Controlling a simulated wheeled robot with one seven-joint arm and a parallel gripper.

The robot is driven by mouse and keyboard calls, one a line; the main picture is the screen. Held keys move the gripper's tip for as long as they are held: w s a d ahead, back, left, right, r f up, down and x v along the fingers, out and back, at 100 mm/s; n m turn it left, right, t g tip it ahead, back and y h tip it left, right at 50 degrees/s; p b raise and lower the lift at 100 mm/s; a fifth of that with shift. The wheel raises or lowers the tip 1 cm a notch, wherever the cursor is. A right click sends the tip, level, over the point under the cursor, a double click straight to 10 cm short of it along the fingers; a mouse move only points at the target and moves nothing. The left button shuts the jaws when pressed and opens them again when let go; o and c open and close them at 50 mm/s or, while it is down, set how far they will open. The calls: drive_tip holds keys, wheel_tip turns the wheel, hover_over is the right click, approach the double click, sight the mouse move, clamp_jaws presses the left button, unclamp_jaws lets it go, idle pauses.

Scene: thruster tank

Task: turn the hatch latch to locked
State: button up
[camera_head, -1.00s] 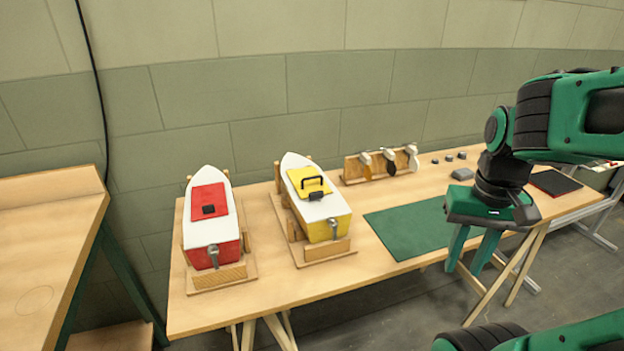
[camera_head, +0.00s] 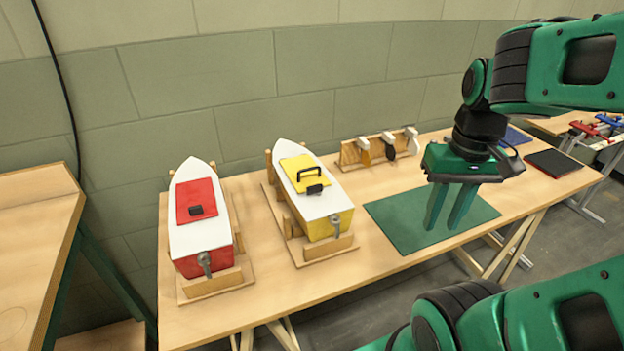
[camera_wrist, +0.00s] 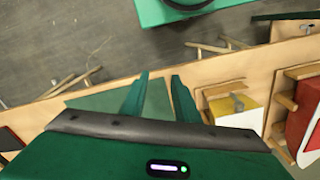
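The white boat with a yellow hatch (camera_head: 297,165) sits in a wooden cradle; a black handle (camera_head: 309,174) and a small dark latch block (camera_head: 314,189) are on its hatch. The white boat with a red hatch (camera_head: 185,193) stands to its left, with a dark block (camera_head: 196,210) on its hatch. The latch positions are too small to read. My gripper (camera_head: 447,222) points down above the green mat, right of both boats. Its fingers are apart and empty. The wrist view shows the yellow boat's stern (camera_wrist: 240,114) right of the fingers; its hatch latch is not visible there.
The green mat (camera_head: 400,225) lies on the wooden table. A wooden rack (camera_head: 350,154) with propellers stands behind it. A dark red-edged pad (camera_head: 553,163) and a blue pad (camera_head: 515,136) lie at the right. Another wooden table (camera_head: 35,240) is at the far left.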

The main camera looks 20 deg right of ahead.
drive_tip(key=w+a+r+n, duration=0.2)
drive_tip(key=w+r+n, duration=0.1)
drive_tip(key=w+n, duration=0.35)
drive_tip(key=n, duration=1.6)
approach(315, 185)
wheel_tip(315, 185, down, 8)
drive_tip(key=shift+f, duration=0.2)
clamp_jaws()
